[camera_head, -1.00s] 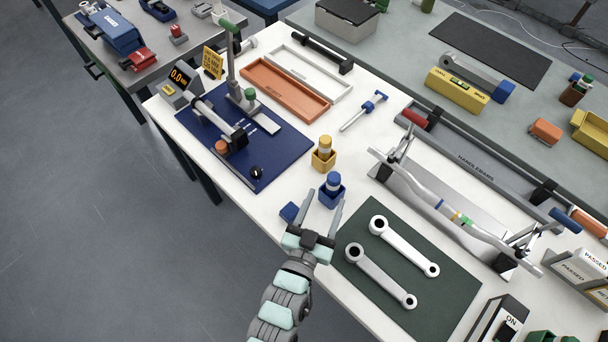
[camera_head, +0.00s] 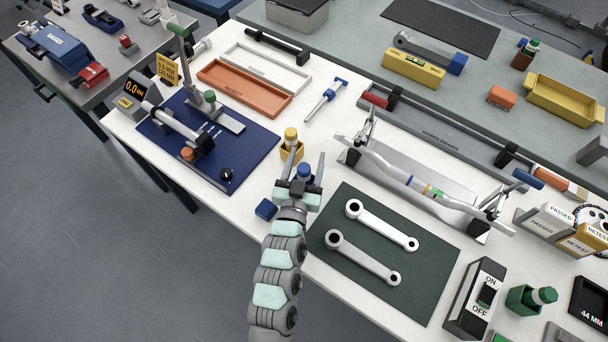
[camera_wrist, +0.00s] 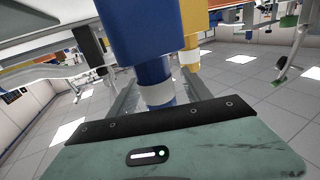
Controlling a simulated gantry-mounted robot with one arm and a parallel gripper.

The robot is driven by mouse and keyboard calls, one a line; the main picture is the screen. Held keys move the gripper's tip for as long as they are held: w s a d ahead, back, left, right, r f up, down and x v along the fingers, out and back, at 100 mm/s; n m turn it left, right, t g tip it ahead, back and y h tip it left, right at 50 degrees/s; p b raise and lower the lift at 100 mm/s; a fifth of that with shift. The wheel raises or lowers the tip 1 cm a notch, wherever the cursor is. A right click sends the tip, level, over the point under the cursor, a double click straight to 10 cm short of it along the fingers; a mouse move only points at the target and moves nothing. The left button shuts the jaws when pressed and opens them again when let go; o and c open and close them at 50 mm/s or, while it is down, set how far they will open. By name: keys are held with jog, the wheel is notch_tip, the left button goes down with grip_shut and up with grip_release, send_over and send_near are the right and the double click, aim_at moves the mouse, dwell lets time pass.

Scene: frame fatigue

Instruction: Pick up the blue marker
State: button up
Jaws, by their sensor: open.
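The blue marker (camera_head: 304,172) stands upright with its blue top showing between the fingers of my gripper (camera_head: 302,162) in the head view. In the wrist view, which looks inverted, the blue marker (camera_wrist: 153,72) with a white band points down out of a blue holder (camera_wrist: 130,28). My gripper is open, with one finger on each side of the marker. I cannot tell whether either finger touches it. In the head view the gripper hides most of the blue holder.
A yellow marker (camera_head: 291,135) in a yellow holder (camera_head: 288,153) stands just behind. A small blue block (camera_head: 265,209) lies left of my gripper. A green mat (camera_head: 375,285) with two crank arms is to the right, a blue mat (camera_head: 240,165) to the left.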

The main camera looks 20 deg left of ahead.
jog(key=shift+c, duration=0.6)
grip_shut()
